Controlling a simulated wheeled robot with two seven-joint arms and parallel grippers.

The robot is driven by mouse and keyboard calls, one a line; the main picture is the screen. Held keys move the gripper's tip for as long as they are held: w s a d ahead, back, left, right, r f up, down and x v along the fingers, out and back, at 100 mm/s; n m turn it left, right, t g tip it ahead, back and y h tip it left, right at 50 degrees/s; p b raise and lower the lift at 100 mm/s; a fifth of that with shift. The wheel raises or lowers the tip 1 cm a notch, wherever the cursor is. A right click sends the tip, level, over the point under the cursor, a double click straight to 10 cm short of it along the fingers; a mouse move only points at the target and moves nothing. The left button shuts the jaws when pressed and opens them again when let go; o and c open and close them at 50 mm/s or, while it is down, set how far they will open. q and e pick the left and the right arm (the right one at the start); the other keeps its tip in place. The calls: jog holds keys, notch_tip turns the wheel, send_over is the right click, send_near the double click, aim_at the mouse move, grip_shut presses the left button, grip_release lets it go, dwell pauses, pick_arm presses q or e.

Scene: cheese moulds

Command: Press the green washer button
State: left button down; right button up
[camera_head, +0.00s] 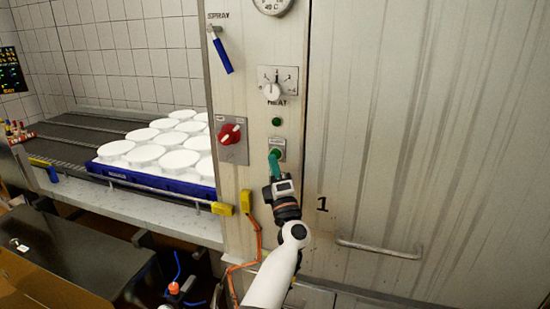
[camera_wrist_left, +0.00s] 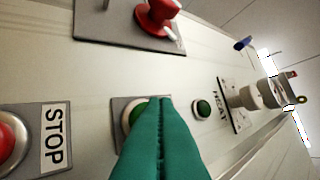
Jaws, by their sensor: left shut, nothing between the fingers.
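The green washer button (camera_head: 280,152) sits on a small grey plate on the metal panel in the head view. In the left wrist view the button (camera_wrist_left: 132,115) is partly hidden behind my fingers. My left gripper (camera_head: 273,157) is shut and empty, its teal fingers pointing at the panel with their tips in front of the button. In the left wrist view the shut fingers (camera_wrist_left: 160,105) overlap the button's right part. I cannot tell whether the tips touch it. My right gripper is not in view.
A smaller green light or button (camera_head: 276,121) is above, beside the red rotary switch (camera_head: 230,134). A HEAT dial (camera_head: 272,90) is higher up. A red STOP button (camera_wrist_left: 8,143) shows in the wrist view. A blue crate (camera_head: 150,178) of white moulds stands left; a door handle (camera_head: 380,249) is right.

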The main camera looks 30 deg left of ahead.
pick_arm(q)
jog(key=shift+w+a+b, duration=0.15)
jog(key=shift+w+b, duration=0.25)
jog(key=shift+w, duration=0.05)
dwell(0.7)
jog(key=shift+s, duration=0.1)
dwell(0.3)
jog(key=shift+s+d+p, duration=0.25)
jog(key=shift+s+p, duration=0.35)
jog(key=shift+s, duration=0.15)
jog(key=shift+s, duration=0.1)
jog(key=s+p, duration=0.1)
jog(key=s, duration=0.1)
jog(key=s+d+p, duration=0.1)
jog(key=s, duration=0.1)
jog(key=shift+s+d+p, duration=0.1)
jog(key=shift+s+p, duration=0.2)
jog(key=shift+s, duration=0.05)
jog(key=shift+f, duration=0.1)
dwell(0.4)
